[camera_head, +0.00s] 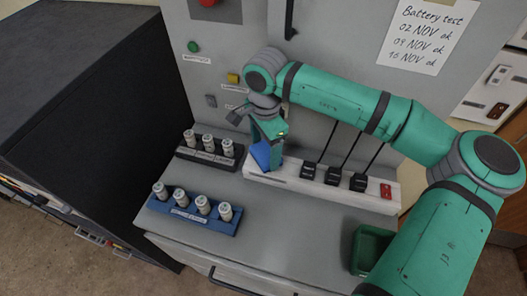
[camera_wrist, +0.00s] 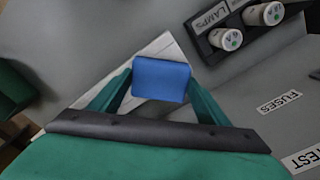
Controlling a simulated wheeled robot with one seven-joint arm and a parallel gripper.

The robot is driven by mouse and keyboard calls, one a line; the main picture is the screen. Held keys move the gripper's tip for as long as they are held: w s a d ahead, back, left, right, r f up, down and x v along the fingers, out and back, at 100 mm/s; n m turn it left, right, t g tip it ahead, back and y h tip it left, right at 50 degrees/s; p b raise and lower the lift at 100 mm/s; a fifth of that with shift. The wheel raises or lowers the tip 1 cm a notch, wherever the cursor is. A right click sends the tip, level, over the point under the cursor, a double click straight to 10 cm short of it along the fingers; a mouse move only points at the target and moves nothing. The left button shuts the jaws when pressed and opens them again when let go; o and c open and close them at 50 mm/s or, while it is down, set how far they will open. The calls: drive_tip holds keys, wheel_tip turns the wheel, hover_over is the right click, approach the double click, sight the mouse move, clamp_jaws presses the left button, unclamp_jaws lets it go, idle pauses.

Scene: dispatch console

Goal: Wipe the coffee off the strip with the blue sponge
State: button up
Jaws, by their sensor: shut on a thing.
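The blue sponge (camera_head: 261,156) is held between the fingers of my gripper (camera_head: 268,145), which points down. The sponge is over the left end of the white power strip (camera_head: 290,183); I cannot tell whether it touches it. In the wrist view the sponge (camera_wrist: 161,79) fills the space between my green fingers (camera_wrist: 160,92), with part of the pale strip (camera_wrist: 160,46) behind it. Three black plugs sit in the strip, with a red switch (camera_head: 386,191) at its right end. I cannot make out any coffee on the strip; the sponge and gripper hide its left end.
A black rack (camera_head: 228,162) of fuses stands close left of the sponge, and a blue rack (camera_head: 188,218) nearer the front. Black cords (camera_head: 350,145) rise from the plugs to the panel. A green bin (camera_head: 371,240) is at front right. The grey top between is clear.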

drive_tip(key=shift+w+d+r, duration=0.1)
drive_tip(key=shift+w+d, duration=0.3)
drive_tip(key=shift+w, duration=0.45)
drive_tip(key=shift+s, duration=0.1)
drive_tip(key=shift+s+a+f, duration=0.25)
drive_tip(key=shift+s+f, duration=0.15)
drive_tip(key=shift+s, duration=0.15)
drive_tip(key=shift+s+a+f, duration=0.2)
drive_tip(key=shift+s, duration=0.2)
drive_tip(key=shift+c, duration=1.3)
drive_tip(key=shift+s+a+f, duration=0.1)
drive_tip(key=shift+s+a, duration=0.05)
drive_tip(key=shift+s, duration=0.2)
drive_tip(key=shift+s+a, duration=0.2)
drive_tip(key=shift+s, duration=0.45)
drive_tip(key=shift+s+a, duration=0.25)
drive_tip(key=shift+s, duration=0.4)
drive_tip(key=shift+s+a, duration=0.2)
drive_tip(key=shift+s, duration=0.45)
drive_tip(key=shift+c, duration=0.2)
drive_tip(key=shift+r, duration=0.2)
